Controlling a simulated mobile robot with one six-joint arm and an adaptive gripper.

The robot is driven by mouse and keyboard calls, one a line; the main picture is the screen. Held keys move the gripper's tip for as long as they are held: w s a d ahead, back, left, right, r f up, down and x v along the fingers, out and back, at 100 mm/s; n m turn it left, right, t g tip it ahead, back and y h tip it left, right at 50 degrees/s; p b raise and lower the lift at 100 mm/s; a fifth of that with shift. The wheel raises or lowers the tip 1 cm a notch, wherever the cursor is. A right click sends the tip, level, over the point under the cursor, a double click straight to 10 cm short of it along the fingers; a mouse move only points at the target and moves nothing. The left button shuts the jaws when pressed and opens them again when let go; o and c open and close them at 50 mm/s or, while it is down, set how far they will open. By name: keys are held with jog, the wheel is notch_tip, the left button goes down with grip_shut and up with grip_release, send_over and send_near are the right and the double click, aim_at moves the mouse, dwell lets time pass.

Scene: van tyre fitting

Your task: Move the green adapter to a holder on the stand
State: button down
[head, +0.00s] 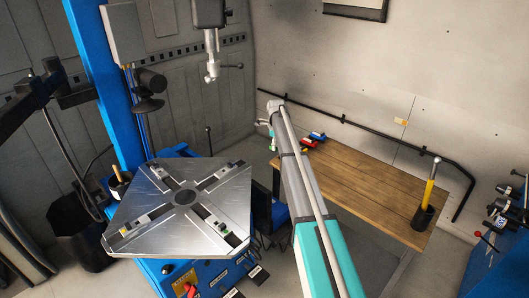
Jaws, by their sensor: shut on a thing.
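My arm reaches up from the bottom of the head view, and my gripper (265,123) is at its far end, beyond the left end of the wooden table. The gripper is small and partly hidden by the arm. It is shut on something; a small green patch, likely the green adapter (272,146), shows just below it. The hold itself is too small to make out. A blue unit (485,262) with several dark round parts (500,207) stands at the right edge, cut off by the frame. I cannot tell whether it is the stand with the holders.
Red and blue pieces (316,136) lie at the back of the wooden table (365,185). A dark cup (423,217) with a yellow-handled tool stands at its right. The tyre machine's metal turntable (150,238) and blue column (105,85) are left. The table's middle is clear.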

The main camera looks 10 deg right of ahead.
jog(key=w+d+m, duration=0.3)
jog(key=d+m, duration=0.1)
jog(key=d, duration=0.2)
jog(key=shift+w+d+m, duration=0.25)
jog(key=shift+w+m, duration=0.05)
jog(key=shift+f, duration=0.1)
jog(key=shift+f+b, duration=2.65)
jog(key=shift+b, duration=0.1)
jog(key=shift+f+b, duration=1.35)
dwell(1.1)
jog(key=shift+c, duration=1.3)
grip_release()
jog(key=shift+r, duration=0.2)
